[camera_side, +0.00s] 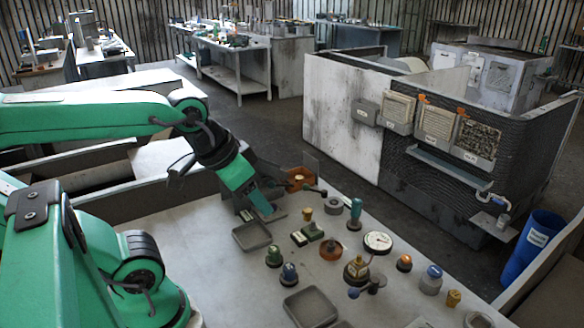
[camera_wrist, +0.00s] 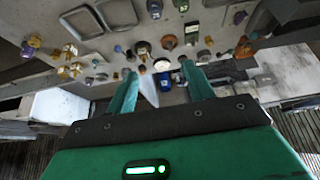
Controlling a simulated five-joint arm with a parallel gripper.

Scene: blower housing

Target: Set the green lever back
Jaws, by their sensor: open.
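An upright green handle (camera_side: 355,209) stands on the bench in the side view, right of the middle; it looks most like the green lever, but I cannot be sure. A squat dark-green knob (camera_side: 274,254) and a low green block (camera_side: 312,231) also stand nearer. My gripper (camera_side: 265,208) points down toward the back left of the bench, left of the upright handle and apart from it. In the wrist view my gripper (camera_wrist: 160,70) shows two spread green fingers with nothing clearly held between them. Which wrist-view part is the lever, I cannot tell.
Around it stand a white round gauge (camera_side: 378,242), a yellow-topped fitting (camera_side: 356,269), an orange ring part (camera_side: 331,249) and a blue-topped knob (camera_side: 289,273). Empty grey trays (camera_side: 312,307) lie at the front. A blue bin (camera_side: 533,244) stands off the bench at right.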

